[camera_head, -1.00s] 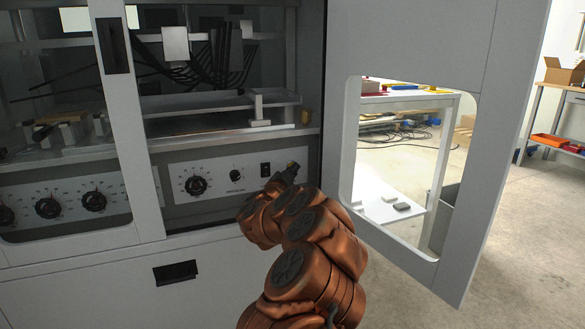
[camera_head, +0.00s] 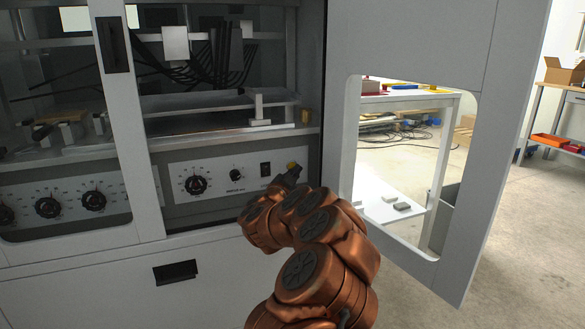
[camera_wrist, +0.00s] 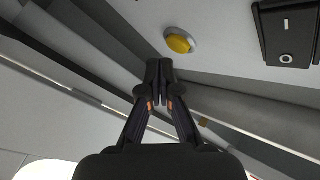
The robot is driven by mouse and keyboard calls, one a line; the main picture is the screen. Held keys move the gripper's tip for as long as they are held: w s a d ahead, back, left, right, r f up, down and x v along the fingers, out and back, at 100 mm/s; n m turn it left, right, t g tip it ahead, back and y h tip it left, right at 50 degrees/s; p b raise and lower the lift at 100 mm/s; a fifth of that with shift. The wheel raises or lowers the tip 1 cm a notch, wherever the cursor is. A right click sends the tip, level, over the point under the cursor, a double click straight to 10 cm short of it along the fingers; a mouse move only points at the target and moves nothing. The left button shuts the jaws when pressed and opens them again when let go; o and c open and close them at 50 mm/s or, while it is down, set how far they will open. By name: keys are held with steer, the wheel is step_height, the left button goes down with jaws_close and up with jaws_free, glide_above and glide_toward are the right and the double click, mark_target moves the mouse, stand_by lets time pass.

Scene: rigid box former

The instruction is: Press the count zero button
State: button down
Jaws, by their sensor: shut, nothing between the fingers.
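A round yellow button (camera_wrist: 180,42) in a pale ring sits on the light grey control panel (camera_head: 215,188). In the head view the button (camera_head: 291,165) shows just above the tip of my gripper (camera_head: 293,172), which partly hides it. In the wrist view my gripper (camera_wrist: 158,68) is shut and empty. Its fingertips lie just below and left of the button in that picture, and a small gap shows between them. I cannot read a label by the button.
A black rocker switch (camera_head: 265,170) is beside the button, with a small knob (camera_head: 237,175) and a larger dial (camera_head: 196,185) further left. An open door (camera_head: 425,50) with a window stands at the right, close to my arm. The cabinet shelf is above the panel.

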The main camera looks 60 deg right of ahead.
steer(key=s+a, duration=0.1)
steer(key=s, duration=0.1)
steer(key=s+a+b, duration=0.1)
steer(key=s, duration=0.1)
steer(key=shift+a, duration=0.3)
steer(key=shift+r, duration=0.1)
stand_by(0.8)
